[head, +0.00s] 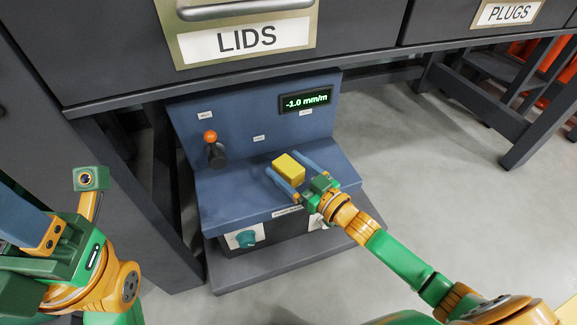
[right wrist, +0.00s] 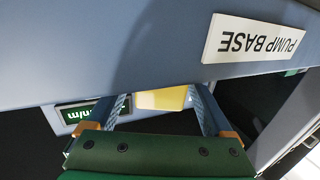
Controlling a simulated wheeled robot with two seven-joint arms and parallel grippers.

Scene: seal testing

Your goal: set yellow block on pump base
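The yellow block (head: 289,168) appears to rest on the flat blue top of the pump base (head: 235,196), right of its middle. My right gripper (head: 287,163) has its two blue fingers spread on either side of the block. In the right wrist view, the block (right wrist: 160,98) shows between the fingers with narrow gaps at its sides, so the gripper looks open. The base's front carries a "PUMP BASE" label (right wrist: 256,40). My left gripper (head: 25,215) is partly cut off at the left edge, away from the base; its fingertips are not clear.
The pump base has an orange-topped lever (head: 212,148), a lit "-1.0 mm/m" display (head: 305,100) and a teal knob (head: 245,238). A dark bench with a "LIDS" drawer (head: 246,39) overhangs behind it. Grey floor (head: 400,180) is clear to the right.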

